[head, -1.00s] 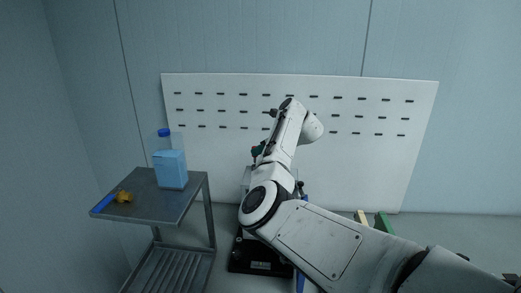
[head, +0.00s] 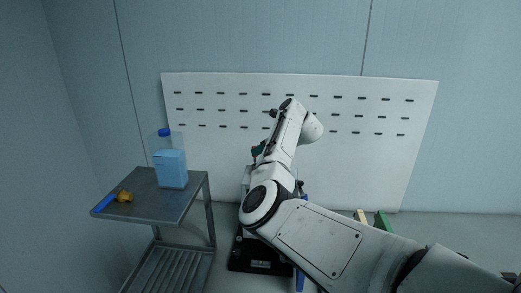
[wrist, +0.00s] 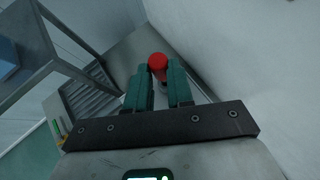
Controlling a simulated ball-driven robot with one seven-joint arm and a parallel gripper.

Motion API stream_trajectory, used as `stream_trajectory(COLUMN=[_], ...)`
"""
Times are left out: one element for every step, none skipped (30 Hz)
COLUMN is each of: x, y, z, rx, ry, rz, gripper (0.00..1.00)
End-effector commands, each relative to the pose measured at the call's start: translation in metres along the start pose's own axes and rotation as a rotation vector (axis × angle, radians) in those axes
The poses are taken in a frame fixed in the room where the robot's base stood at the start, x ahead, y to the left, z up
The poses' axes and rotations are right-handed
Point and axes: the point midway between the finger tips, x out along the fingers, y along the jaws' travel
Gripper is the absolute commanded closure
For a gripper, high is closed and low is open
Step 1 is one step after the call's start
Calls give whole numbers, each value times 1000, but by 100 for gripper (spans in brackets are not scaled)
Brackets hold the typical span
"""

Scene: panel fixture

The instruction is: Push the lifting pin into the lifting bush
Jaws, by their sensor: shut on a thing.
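My gripper (wrist: 158,90) has two dark green fingers and is shut on a red-topped part, which I take to be the lifting pin (wrist: 157,61). The red end shows between and just beyond the fingertips in the wrist view, and the rest of the pin is mostly hidden by the fingers. In the head view my gripper (head: 257,151) is a small green shape in front of the white panel, partly covered by my arm. I cannot make out the lifting bush in either view, nor tell whether the pin touches anything.
A white slotted panel (head: 215,142) stands along the back wall. At left a grey metal cart (head: 150,207) carries a blue-capped bottle (head: 171,165), a yellow-brown fitting (head: 125,196) and a blue item (head: 104,203). Green and yellow pieces (head: 382,222) show behind my arm at right.

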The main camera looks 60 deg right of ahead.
Motion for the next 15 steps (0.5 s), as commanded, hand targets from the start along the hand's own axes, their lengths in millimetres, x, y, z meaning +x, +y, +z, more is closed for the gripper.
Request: stream_trajectory(x=[1,1,2,2,2,3,3,4,4,4,5,5,6,6,6], y=[0,0,0,0,0,0,0,0,0,0,0,0,0,0,0], z=[-1,-2,-2,-3,-3,-4,-4,-5,-6,-6,-7,-7,-8,-8,-9], rx=[0,0,0,0,0,0,1,1,1,1,1,1,1,1,1], ry=[0,0,0,0,0,0,0,0,0,0,0,0,0,0,0], rz=[0,0,0,0,0,0,0,0,0,0,0,0,1,1,1], gripper=[100,100,100,100,100,100,100,100,100,100,100,100,100,100,100])
